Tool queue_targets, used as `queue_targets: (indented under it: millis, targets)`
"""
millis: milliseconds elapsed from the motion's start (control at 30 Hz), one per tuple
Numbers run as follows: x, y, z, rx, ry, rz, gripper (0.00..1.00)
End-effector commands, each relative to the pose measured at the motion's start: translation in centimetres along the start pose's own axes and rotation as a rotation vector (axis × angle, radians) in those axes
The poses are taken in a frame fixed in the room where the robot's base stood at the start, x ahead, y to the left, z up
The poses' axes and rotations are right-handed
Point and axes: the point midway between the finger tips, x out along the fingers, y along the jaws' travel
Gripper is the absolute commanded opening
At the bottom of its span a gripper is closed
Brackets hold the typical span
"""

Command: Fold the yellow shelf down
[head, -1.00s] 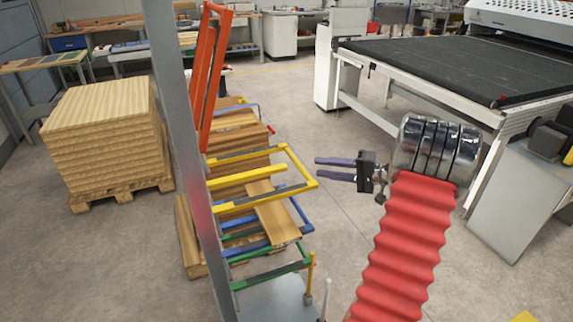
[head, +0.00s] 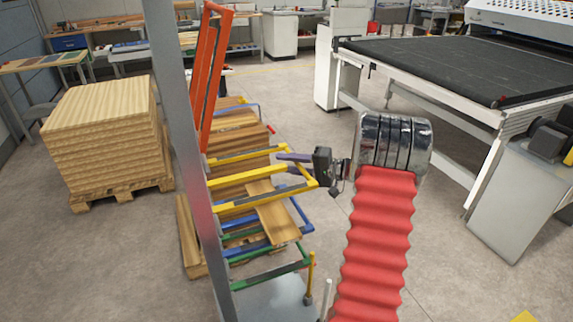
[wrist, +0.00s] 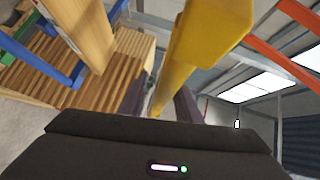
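The yellow shelf (head: 309,182) is a frame of bars sticking out roughly level from the grey upright post. My gripper (head: 283,163) is at its outer end, with the dark purple fingers reaching in from the right. In the wrist view a thick yellow bar (wrist: 208,35) runs between the two spread fingers (wrist: 164,88). The fingers are apart, and I cannot tell whether either touches the bar. The far corner of the shelf is partly hidden by my gripper in the head view.
An orange shelf (head: 209,85) stands folded up above. Blue (head: 299,213) and green (head: 303,256) shelves stick out below. A pallet stack (head: 100,140) is at left, a conveyor (head: 440,70) at right. The floor between is clear.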

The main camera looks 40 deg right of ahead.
Motion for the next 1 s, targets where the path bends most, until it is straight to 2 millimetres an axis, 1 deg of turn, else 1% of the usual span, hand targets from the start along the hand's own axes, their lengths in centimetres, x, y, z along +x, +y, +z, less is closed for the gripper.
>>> queue_targets:
  millis: [267, 700, 1000]
  targets:
    - [0.05, 0.03, -0.02, 0.000, 0.001, 0.000, 0.30]
    - [0.01, 0.07, -0.01, 0.001, 0.001, 0.001, 0.00]
    - [-0.01, 0.15, -0.01, 0.002, 0.001, 0.002, 0.00]
